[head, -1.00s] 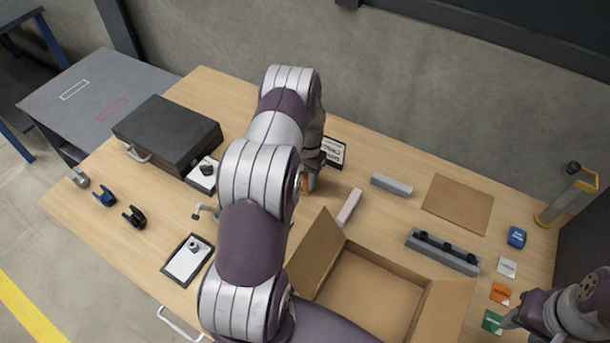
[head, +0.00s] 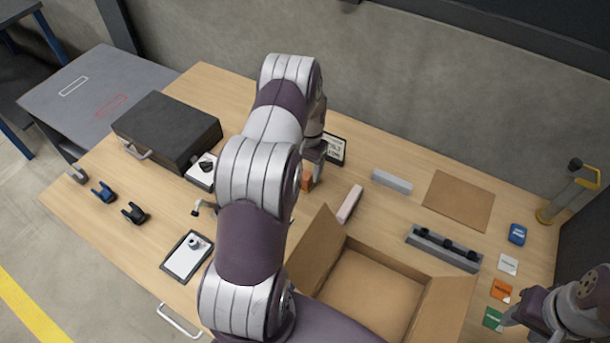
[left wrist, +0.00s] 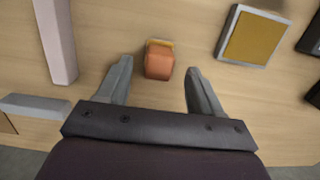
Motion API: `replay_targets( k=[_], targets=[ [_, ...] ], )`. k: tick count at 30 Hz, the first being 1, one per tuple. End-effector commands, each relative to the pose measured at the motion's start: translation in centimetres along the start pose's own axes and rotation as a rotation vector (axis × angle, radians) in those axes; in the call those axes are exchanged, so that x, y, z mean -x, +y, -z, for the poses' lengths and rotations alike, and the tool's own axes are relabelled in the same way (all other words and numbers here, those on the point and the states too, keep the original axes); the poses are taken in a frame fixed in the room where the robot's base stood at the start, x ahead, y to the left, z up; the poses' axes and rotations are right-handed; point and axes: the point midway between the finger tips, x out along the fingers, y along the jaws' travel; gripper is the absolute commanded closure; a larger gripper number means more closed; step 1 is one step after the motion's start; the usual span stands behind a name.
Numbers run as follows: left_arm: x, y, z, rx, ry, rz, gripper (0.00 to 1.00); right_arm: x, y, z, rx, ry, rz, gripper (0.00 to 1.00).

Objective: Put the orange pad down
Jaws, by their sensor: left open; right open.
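The orange pad (head: 307,180) is a small orange block on the wooden table. In the left wrist view, the orange pad (left wrist: 159,64) has a yellow strip at its upper edge and appears to rest on the table. My left gripper (head: 315,158) is just behind it in the head view, partly hidden by my own arm. In the left wrist view, the fingers of my left gripper (left wrist: 159,72) are spread wide on either side of the pad, with clear gaps and no contact. My right gripper (head: 510,318) is open at the lower right, near the green card.
A pink bar (head: 350,203) and grey block (head: 392,181) lie right of the pad. An open cardboard box (head: 318,262) stands in front. A black-framed sign (head: 334,149) is behind. A black case (head: 168,131) stands left. Bare wood surrounds the pad.

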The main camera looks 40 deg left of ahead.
Motion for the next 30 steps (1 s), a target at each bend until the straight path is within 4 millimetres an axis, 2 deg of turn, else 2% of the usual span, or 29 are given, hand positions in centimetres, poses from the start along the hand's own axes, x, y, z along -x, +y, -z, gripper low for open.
replay_targets(
  k=[1, 6, 12, 14, 16, 19, 21, 24, 27, 30],
  targets=[
    [1.1, 0.0, 0.2, 0.000, 0.006, 0.002, 0.34, -0.8, 0.0, -0.1, 0.000, 0.000, 0.000, 0.57],
    [5.6, 0.0, 0.2, 0.000, 0.005, 0.002, 0.34, -1.8, 0.0, -0.2, 0.000, -0.001, 0.000, 0.57],
    [8.8, 0.2, 0.0, -0.002, 0.003, 0.000, 0.34, -2.1, 0.0, -0.3, 0.000, 0.000, 0.000, 0.57],
    [9.6, 1.2, -0.4, -0.009, 0.011, 0.003, 0.34, -2.1, 0.0, -0.2, 0.000, 0.000, 0.000, 0.57],
    [11.0, 3.8, -1.5, -0.028, 0.036, 0.008, 0.34, -2.0, 0.0, -0.2, 0.000, 0.000, 0.000, 0.57],
    [13.1, 9.1, -5.0, -0.064, 0.095, 0.015, 0.34, -2.0, 0.0, -0.2, 0.000, 0.000, 0.000, 0.57],
    [14.0, 12.4, -8.5, -0.087, 0.140, 0.015, 0.34, -2.0, 0.0, -0.2, 0.000, 0.000, 0.000, 0.57],
    [14.3, 15.6, -13.5, -0.112, 0.191, 0.007, 0.34, -2.0, 0.0, -0.2, 0.000, 0.000, 0.000, 0.57],
    [14.1, 17.2, -17.3, -0.128, 0.226, -0.001, 0.34, -2.0, 0.0, -0.3, 0.000, 0.000, 0.000, 0.57],
    [13.8, 17.8, -19.2, -0.134, 0.240, -0.006, 0.34, -2.0, 0.0, -0.3, 0.000, 0.000, 0.000, 0.57]
  ],
)
